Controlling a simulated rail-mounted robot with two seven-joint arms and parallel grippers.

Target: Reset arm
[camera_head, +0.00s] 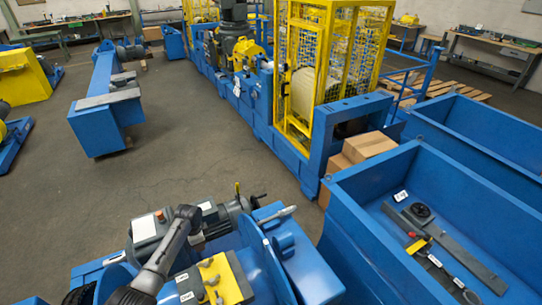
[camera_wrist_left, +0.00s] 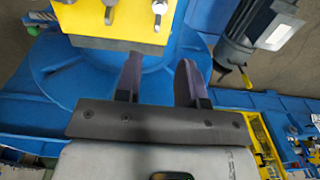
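My left arm (camera_head: 165,255) comes in at the bottom left of the head view, above a blue machine with a grey motor. I cannot make out its fingertips there. In the left wrist view my left gripper (camera_wrist_left: 159,75) has two dark fingers standing apart with nothing between them. The gripper is open and empty over a blue round surface (camera_wrist_left: 150,80). A yellow block (camera_wrist_left: 120,18) with several bolts lies just beyond the fingertips, apart from them as far as I can tell. My right gripper shows in neither view.
The grey motor (camera_head: 150,226) and yellow block (camera_head: 226,279) are close to my left arm. A blue bin (camera_head: 355,215) with a few tools stands at the right, beside cardboard boxes (camera_head: 368,146). A yellow cage (camera_head: 330,60) stands behind. The floor (camera_head: 190,150) in the middle is clear.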

